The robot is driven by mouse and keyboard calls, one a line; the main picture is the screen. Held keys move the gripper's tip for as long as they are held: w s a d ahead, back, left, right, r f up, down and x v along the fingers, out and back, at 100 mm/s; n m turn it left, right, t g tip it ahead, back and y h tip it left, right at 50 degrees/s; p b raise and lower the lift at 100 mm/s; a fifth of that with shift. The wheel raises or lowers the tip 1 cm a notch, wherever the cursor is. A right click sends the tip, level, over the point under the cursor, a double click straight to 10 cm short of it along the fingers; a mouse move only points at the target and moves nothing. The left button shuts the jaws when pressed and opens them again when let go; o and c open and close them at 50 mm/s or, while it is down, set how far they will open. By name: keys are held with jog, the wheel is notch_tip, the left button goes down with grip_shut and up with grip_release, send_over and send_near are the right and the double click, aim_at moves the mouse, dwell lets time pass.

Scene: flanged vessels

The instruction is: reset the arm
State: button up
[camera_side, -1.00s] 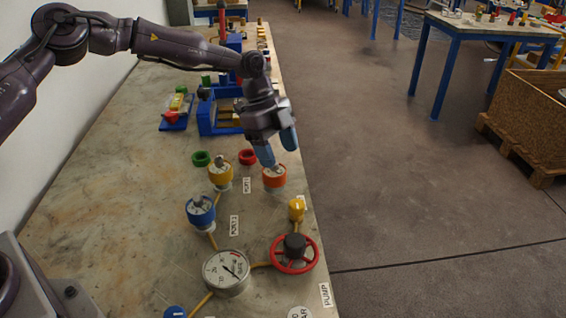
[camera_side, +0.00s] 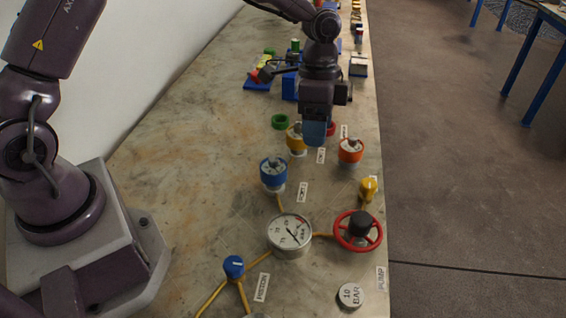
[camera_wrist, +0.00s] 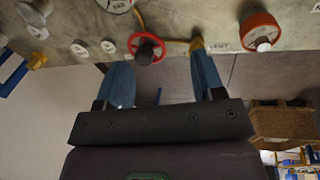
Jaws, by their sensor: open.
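My gripper (camera_side: 315,132) hangs fingers-down over the bench in the side view, its blue fingertips overlapping the red ring and the edge of the yellow-banded vessel (camera_side: 297,140). The gripper is open and empty. An orange-banded vessel (camera_side: 350,151) stands to its right and a blue-banded vessel (camera_side: 273,172) stands nearer the camera. The orange one also shows in the wrist view (camera_wrist: 260,28).
A red handwheel (camera_side: 358,231), a pressure gauge (camera_side: 289,236), a yellow knob (camera_side: 368,189) and a blue knob (camera_side: 234,266) stand on the near bench. A green ring (camera_side: 280,121) and a partly hidden red ring (camera_side: 331,128) lie farther back.

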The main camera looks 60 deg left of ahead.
jog(key=s+a+r+n+t+y, duration=0.1)
jog(key=s+a+r+n+t, duration=0.2)
jog(key=s+r, duration=0.5)
jog(key=s+a+r+n+t+y, duration=0.1)
jog(key=s+a+r+n+t, duration=0.2)
jog(key=s, duration=1.1)
notch_tip(320, 180, up, 6)
jog(key=a+n, duration=0.2)
jog(key=n, duration=0.2)
jog(key=shift+s+r+t, duration=0.25)
jog(key=shift+s+t, duration=0.1)
jog(key=shift+t, duration=0.05)
jog(key=shift+o, duration=0.2)
